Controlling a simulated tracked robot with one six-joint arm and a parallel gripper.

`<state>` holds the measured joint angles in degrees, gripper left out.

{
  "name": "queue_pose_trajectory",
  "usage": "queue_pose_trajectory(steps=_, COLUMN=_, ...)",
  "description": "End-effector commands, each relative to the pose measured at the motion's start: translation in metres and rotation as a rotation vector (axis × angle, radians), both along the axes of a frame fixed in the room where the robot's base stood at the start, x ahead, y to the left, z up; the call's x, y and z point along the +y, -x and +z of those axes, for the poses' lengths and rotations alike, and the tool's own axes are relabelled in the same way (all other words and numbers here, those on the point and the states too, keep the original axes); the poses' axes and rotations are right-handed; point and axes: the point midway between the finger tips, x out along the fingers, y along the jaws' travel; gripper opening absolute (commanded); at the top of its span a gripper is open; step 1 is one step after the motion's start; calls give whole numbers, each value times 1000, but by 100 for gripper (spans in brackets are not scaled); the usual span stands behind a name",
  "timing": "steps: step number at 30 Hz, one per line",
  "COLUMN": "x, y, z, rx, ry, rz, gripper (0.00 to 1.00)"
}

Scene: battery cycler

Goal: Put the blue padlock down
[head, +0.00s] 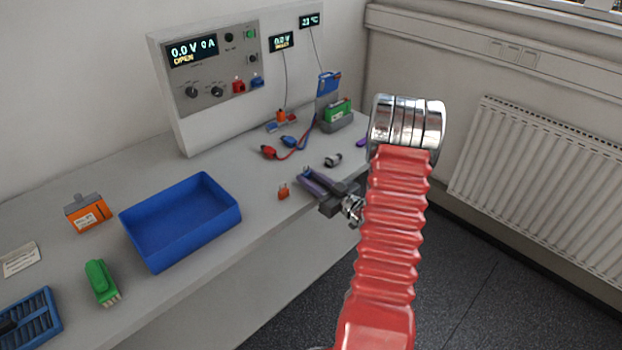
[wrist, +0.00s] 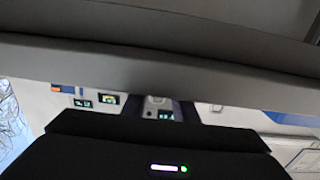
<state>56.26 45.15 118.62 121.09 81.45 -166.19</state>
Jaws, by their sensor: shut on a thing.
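My gripper (head: 307,176) is low over the right part of the bench, near its front edge, with its fingers pointing to the back left. It is shut on the blue padlock (head: 306,170), which shows only as a small bluish piece with a loop at the fingertips. The fingers hide most of it. I cannot tell whether it touches the bench. In the wrist view the dark gripper body fills the lower middle, and I cannot make out the padlock there.
A small red-orange padlock (head: 283,193) stands just left of my fingers. A small grey metal part (head: 333,160) lies behind them. Red and blue clip leads (head: 285,148) lie farther back. A blue tray (head: 150,257) stands to the left, with bare bench between.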

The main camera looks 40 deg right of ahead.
Motion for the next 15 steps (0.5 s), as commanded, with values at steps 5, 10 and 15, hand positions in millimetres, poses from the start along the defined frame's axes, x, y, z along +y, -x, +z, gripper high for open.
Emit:
queue_pose_trajectory(steps=5, x=0, y=0, z=-1, rx=0, ry=0, rz=1, gripper=10)
queue_pose_trajectory(steps=10, x=0, y=0, z=-1, rx=0, ry=0, rz=1, gripper=37)
queue_pose_trajectory(steps=15, x=1, y=0, z=-2, rx=1, ry=0, rz=1, gripper=45)
